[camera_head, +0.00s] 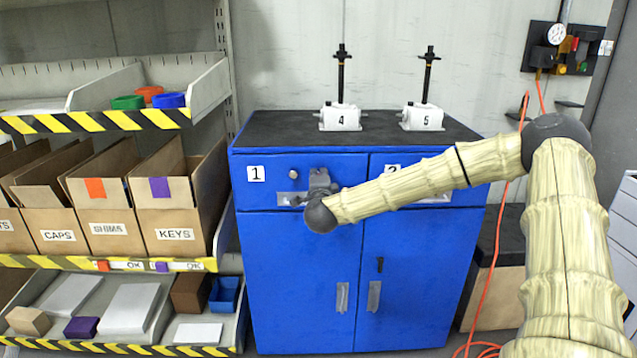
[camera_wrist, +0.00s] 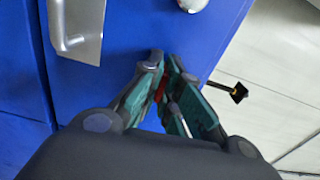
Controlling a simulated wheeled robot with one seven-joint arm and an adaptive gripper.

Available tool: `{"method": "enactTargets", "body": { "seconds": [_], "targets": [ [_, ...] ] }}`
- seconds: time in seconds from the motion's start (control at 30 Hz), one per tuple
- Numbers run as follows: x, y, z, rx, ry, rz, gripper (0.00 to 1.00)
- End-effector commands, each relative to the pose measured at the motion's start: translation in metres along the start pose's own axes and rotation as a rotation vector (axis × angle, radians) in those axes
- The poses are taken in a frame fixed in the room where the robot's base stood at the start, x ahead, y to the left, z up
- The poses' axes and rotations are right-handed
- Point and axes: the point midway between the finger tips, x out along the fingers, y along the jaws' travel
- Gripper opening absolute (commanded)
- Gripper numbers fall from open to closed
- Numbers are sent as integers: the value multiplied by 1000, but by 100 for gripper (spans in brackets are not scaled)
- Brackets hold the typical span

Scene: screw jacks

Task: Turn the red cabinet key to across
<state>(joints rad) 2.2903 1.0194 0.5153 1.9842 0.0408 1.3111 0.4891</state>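The blue cabinet (camera_head: 300,270) stands in the middle of the head view, with a drawer marked 1 and another drawer marked 2 on top of two doors. My gripper (camera_head: 319,178) is in front of drawer 1, and my wrist hides part of the drawer front. In the wrist view, the teal fingers of my gripper (camera_wrist: 166,68) are close together at the blue front. A small piece of the red key (camera_wrist: 160,89) shows between them, and they appear shut on it. The fingers hide most of the key, so I cannot tell its turn. It is hidden in the head view.
A metal pull handle (camera_wrist: 78,28) and a round knob (camera_wrist: 192,3) are close to the fingers in the wrist view. Two screw jacks, 4 (camera_head: 340,117) and 5 (camera_head: 424,117), stand on the cabinet top. Shelves with cardboard bins (camera_head: 172,230) stand at the left.

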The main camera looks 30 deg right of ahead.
Motion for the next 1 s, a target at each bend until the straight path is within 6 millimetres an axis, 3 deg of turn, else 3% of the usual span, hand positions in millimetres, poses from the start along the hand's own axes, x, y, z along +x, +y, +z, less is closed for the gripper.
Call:
{"method": "enactTargets", "body": {
  "seconds": [0.63, 0.77, 1.0],
  "targets": [
    [0, 2, -2, 52, 4, 2, 0],
    [0, 2, -1, 52, 3, 2, 25],
    [0, 1, 1, 52, 0, 1, 27]
  ]
}}
